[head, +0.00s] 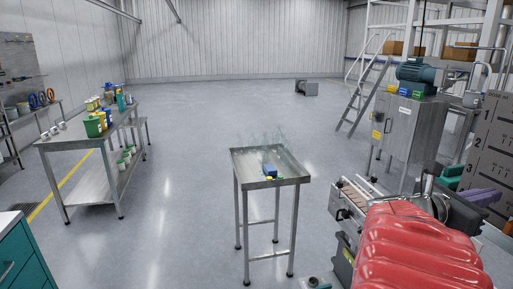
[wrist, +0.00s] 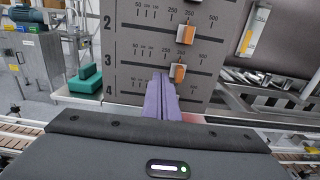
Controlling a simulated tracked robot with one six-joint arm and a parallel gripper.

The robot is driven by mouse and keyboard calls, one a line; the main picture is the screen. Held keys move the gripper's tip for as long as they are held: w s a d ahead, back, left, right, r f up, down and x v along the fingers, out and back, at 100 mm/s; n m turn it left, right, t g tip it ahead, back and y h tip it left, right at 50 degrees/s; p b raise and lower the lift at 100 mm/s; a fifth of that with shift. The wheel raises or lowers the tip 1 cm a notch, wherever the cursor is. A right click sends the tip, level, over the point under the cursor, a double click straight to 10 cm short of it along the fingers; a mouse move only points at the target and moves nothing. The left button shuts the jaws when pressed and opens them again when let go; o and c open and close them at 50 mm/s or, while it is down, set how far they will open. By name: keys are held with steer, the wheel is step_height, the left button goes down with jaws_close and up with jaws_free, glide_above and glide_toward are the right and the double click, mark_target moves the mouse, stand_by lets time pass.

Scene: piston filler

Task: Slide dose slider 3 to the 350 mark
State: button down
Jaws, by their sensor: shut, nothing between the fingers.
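The grey dose panel (wrist: 145,30) fills the middle of the wrist view, with numbered slider rows. Dose slider 3 (wrist: 178,73) is an orange and white knob on the row marked 3. It appears to sit between the 250 and 350 marks; its exact reading is hard to tell. My gripper (wrist: 161,76) has purple fingers, shut and empty, with their tips just left of the slider 3 knob. I cannot tell whether they touch it. The fingers cover part of rows 3 and 4. The panel also shows at the right edge of the head view (head: 490,135).
The slider 2 knob (wrist: 186,34) is just above slider 3. A green block (wrist: 86,79) lies left of the panel. A metal rack (wrist: 265,95) stands to the right. A small steel table (head: 270,163) and a cluttered bench (head: 75,135) stand farther left, with open floor between.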

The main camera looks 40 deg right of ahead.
steer(key=v, duration=0.4)
steer(key=shift+a, duration=0.1)
stand_by(0.6)
